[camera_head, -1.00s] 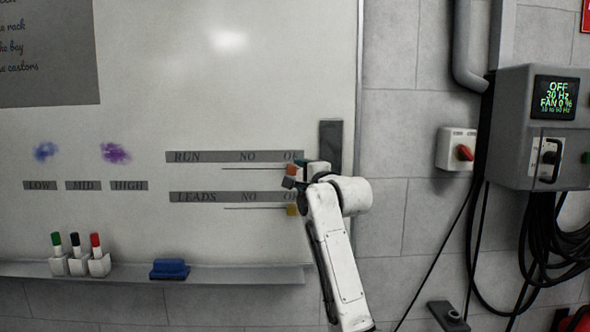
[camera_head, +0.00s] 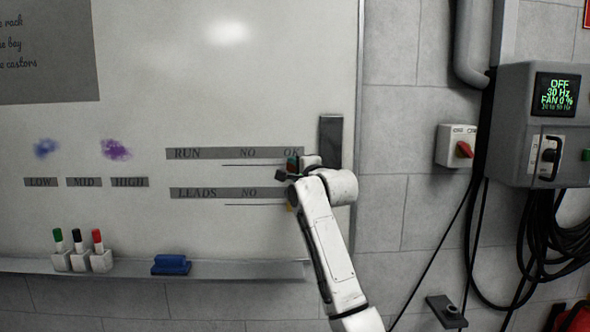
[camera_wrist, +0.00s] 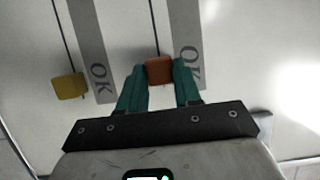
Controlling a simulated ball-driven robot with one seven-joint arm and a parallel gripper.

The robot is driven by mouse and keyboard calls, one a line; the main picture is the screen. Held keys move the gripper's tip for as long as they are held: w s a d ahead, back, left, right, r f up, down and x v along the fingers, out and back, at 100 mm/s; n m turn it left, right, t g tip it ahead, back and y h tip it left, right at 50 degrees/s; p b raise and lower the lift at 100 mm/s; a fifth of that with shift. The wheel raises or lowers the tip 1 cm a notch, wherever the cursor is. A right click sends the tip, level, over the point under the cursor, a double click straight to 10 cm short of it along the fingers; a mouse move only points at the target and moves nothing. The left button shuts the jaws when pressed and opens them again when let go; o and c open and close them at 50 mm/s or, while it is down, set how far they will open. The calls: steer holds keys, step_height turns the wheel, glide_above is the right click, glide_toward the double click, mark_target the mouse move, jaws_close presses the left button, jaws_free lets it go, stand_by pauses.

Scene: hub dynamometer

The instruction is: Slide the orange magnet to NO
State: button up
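The orange magnet (camera_wrist: 159,70) sits on the whiteboard at the OK end of the RUN track, beside the OK label. In the wrist view the green fingers of my gripper (camera_wrist: 160,78) lie on either side of it, with no clear gap, and appear shut on it. In the head view my gripper (camera_head: 291,170) is against the board at the right end of the RUN row and mostly hides the magnet. The RUN label strip (camera_head: 220,153) reads NO to the left of OK, with a thin track line below it.
A yellow magnet (camera_wrist: 70,85) sits at the OK end of the LEADS track, close by. The LEADS strip (camera_head: 222,193) lies below the RUN track. A dark plate (camera_head: 330,143) is at the right. The tray holds markers and a blue eraser (camera_head: 171,265). The RUN track leftward looks clear.

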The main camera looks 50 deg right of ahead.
mark_target(244, 165)
jaws_close()
steer(key=shift+w, duration=0.1)
steer(key=w+a, duration=0.8)
steer(key=w, duration=0.1)
steer(key=shift+w+a, duration=0.25)
steer(key=shift+o, duration=1.8)
jaws_free()
steer(key=shift+w, duration=0.15)
steer(key=shift+o, duration=0.7)
steer(key=b+v, duration=0.3)
steer(key=v, duration=0.8)
